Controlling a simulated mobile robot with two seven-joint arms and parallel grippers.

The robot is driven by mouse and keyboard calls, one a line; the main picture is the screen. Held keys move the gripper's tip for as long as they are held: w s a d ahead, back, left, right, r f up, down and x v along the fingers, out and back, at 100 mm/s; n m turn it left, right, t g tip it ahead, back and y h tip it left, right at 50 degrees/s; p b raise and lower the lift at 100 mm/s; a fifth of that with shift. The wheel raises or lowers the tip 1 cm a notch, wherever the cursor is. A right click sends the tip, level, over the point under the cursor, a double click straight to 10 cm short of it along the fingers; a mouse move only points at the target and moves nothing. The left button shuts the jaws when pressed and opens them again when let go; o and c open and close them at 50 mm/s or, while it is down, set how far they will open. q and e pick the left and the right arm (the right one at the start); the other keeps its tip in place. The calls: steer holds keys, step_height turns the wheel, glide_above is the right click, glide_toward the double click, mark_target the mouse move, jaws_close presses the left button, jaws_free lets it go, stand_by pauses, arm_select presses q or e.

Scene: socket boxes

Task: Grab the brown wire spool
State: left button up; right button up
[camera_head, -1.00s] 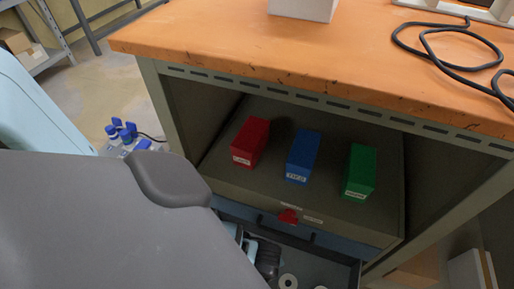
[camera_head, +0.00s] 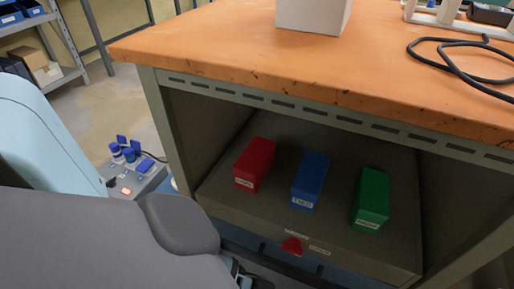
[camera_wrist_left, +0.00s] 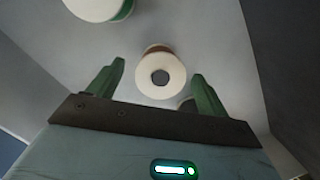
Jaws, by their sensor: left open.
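In the left wrist view, a spool with a white flange, a centre hole and a thin brown band (camera_wrist_left: 160,93) lies end-on inside a grey-walled space. My left gripper (camera_wrist_left: 158,70) has its two green fingers open, one on either side of this spool in the picture. I cannot tell whether they touch it. A second spool with a green band (camera_wrist_left: 98,8) is cut off at the top left. In the head view, my grey arm covers the lower left, and no spool is visible. My right gripper is in neither view.
An orange-topped workbench (camera_head: 220,55) stands ahead. Red (camera_head: 255,163), blue (camera_head: 310,180) and green (camera_head: 371,198) boxes stand on its lower shelf. A white block (camera_head: 312,14) and a black cable (camera_head: 455,65) lie on top. A control box with blue knobs (camera_head: 135,180) is at left.

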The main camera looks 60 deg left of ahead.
arm_select(q)
steer(key=shift+f, duration=0.8)
steer(key=shift+w+r, duration=0.1)
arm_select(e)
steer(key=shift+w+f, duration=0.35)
arm_select(q)
steer(key=shift+c, duration=1)
steer(key=c, duration=1)
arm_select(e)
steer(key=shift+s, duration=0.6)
arm_select(q)
steer(key=shift+r, duration=0.1)
